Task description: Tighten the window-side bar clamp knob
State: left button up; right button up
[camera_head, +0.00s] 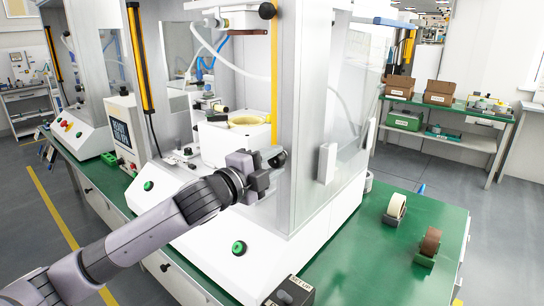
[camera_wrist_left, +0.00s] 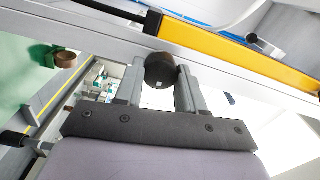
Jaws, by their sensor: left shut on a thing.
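A black bar clamp knob (camera_wrist_left: 160,70) sits on the pale metal frame beside a yellow strip in the left wrist view. My left gripper (camera_wrist_left: 160,76) has one finger on each side of this knob and is shut on it. In the head view my left gripper (camera_head: 272,164) reaches the front post of the press enclosure at mid-height, and its fingers largely hide the knob. A second black knob (camera_head: 267,10) is higher on the same post, free of any gripper. My right gripper is in neither view.
The press's clear side panel (camera_head: 325,110) with a white handle (camera_head: 327,163) stands right of my gripper. A white block with a yellow ring (camera_head: 247,121) is inside the enclosure. A green button (camera_head: 239,248) is below.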

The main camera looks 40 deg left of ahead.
aim_at(274, 163)
pick_arm(q)
jog(key=shift+f+m, duration=0.1)
jog(key=shift+m, duration=0.5)
jog(key=shift+f+p, duration=0.1)
jog(key=shift+p, duration=0.2)
jog(key=o, duration=0.9)
jog(key=shift+o, duration=0.8)
jog(key=shift+s, duration=0.1)
jog(key=shift+s+a+b, duration=0.2)
jog(key=shift+s+b, duration=0.65)
jog(key=shift+s, duration=1.5)
jog(key=shift+s+b, duration=0.3)
jog(key=shift+s, duration=0.9)
jog(key=shift+a, duration=0.1)
